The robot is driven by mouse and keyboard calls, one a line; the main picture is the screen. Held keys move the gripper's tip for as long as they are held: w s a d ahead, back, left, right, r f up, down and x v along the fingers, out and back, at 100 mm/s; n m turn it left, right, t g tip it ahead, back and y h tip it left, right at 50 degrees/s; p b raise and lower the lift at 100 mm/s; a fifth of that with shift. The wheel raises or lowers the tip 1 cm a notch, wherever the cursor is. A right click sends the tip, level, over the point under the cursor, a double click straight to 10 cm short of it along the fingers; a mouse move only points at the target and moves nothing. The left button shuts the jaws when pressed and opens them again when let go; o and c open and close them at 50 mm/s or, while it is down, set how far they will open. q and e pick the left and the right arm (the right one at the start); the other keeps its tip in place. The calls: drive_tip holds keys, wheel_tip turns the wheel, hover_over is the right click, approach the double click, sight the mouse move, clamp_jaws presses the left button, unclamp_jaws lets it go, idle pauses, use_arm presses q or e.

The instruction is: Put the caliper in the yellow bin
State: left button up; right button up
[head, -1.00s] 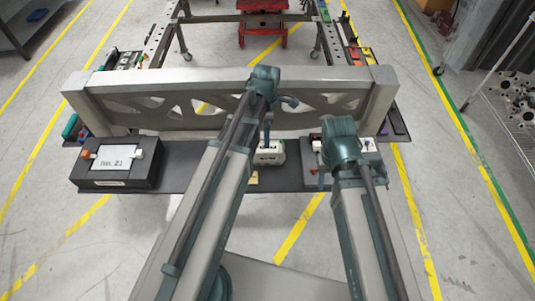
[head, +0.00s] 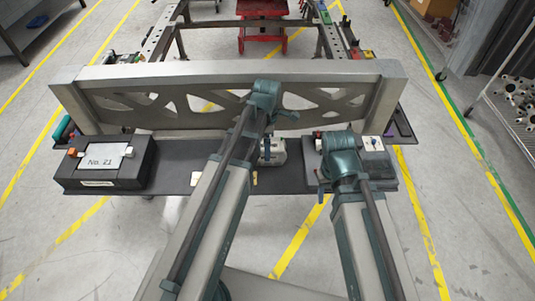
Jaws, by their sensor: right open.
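I cannot make out a caliper in the head view. No yellow bin shows clearly; a small yellow item (head: 367,54) sits on the far right rail, too small to identify. My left gripper (head: 266,150) hangs over the middle of the dark shelf, beside a small white device (head: 276,153); its fingers are too small to read. My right gripper (head: 323,188) is open over the right part of the shelf, in front of a grey box with a knob (head: 374,145). My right wrist hides part of that box.
A grey chassis beam (head: 220,75) with cutouts stands upright behind the shelf (head: 178,181). A black box marked No. 21 (head: 103,175) sits at the shelf's left end. A red cart (head: 262,40) stands far back.

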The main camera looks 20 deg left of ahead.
use_arm(q)
wheel_tip(320, 180, down, 4)
drive_tip(key=b, duration=0.3)
drive_tip(key=shift+f, duration=0.1)
drive_tip(key=shift+c, duration=0.2)
clamp_jaws()
